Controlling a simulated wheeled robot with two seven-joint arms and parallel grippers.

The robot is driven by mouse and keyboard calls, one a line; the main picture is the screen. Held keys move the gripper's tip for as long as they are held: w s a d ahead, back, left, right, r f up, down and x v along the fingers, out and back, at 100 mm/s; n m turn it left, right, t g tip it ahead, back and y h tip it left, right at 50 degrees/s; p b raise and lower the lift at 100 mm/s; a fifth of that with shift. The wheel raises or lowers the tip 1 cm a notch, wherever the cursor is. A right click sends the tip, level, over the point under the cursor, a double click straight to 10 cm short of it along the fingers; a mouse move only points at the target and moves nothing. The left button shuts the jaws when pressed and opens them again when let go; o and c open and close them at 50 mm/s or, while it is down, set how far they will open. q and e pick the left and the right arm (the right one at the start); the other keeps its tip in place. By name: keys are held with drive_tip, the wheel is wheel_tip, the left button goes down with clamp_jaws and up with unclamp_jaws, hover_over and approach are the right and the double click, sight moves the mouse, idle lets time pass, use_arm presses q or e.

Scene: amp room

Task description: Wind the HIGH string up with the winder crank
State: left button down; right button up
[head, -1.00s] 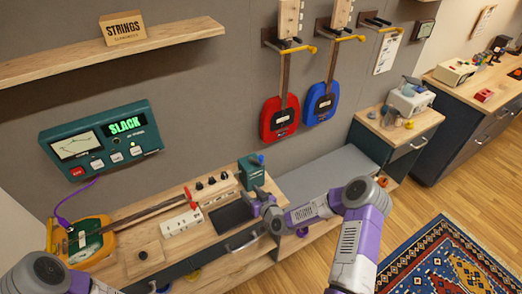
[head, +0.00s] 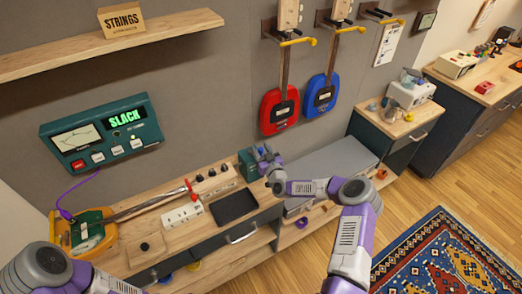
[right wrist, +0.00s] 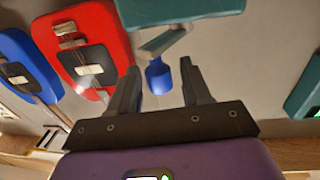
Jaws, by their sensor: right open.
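The winder, a teal box (head: 247,165), stands at the back of the bench. The wall meter (head: 103,132) reads SLACK. The strings are too small to tell apart. My left arm shows at lower left; its gripper is out of view.
A black tray (head: 234,206) and a white block (head: 182,216) lie on the bench. Red (head: 279,110) and blue (head: 320,97) instruments hang on the wall behind. A wooden shelf (head: 160,34) is above the meter. A purple cable (head: 75,200) runs from the meter to the yellow instrument.

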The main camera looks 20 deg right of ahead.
clamp_jaws()
idle(0.3)
drive_tip(key=shift+a+m+h, duration=0.2)
drive_tip(key=shift+m+h, duration=0.1)
drive_tip(key=shift+s+a+m+g+h+b, duration=0.1)
drive_tip(key=shift+a+m+g+h+b, duration=0.8)
drive_tip(key=shift+m+g+h, duration=1.2)
drive_tip(key=shift+w+a+m+g+h+b, duration=0.1)
drive_tip(key=shift+a+m+g+h+b, duration=0.7)
drive_tip(key=shift+m+h, duration=1.45)
drive_tip(key=shift+s+a+m+g+h+b, duration=0.1)
drive_tip(key=shift+a+m+g+h+b, duration=0.55)
drive_tip(key=shift+m+g+h+b, duration=1.6)
drive_tip(key=shift+n+t+h+p, duration=0.35)
drive_tip(key=shift+n+h+p, duration=0.4)
drive_tip(key=shift+p, duration=0.4)
